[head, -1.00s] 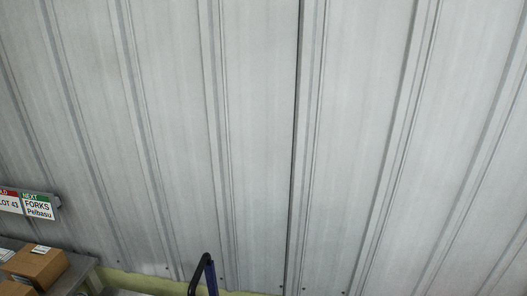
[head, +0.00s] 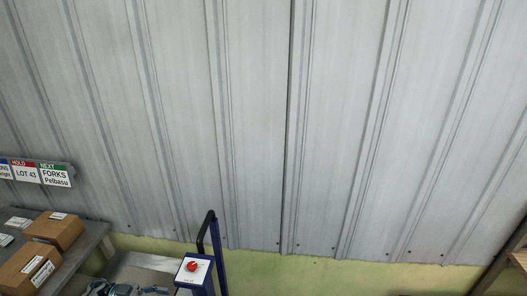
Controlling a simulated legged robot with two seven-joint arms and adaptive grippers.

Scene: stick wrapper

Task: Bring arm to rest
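Neither of my grippers shows in the head view, and no part of my arms can be made out for certain. The view is mostly filled by a grey corrugated metal wall (head: 260,120). At the bottom stands a blue post with a black handle (head: 208,230) and a white box with a red button (head: 191,267). To its left, at the bottom edge, are some grey and teal items (head: 125,289) that are cut off and too small to tell.
A grey table (head: 88,240) at the lower left holds cardboard boxes (head: 55,229). A wooden edge (head: 519,259) shows at the lower right. The floor is out of view.

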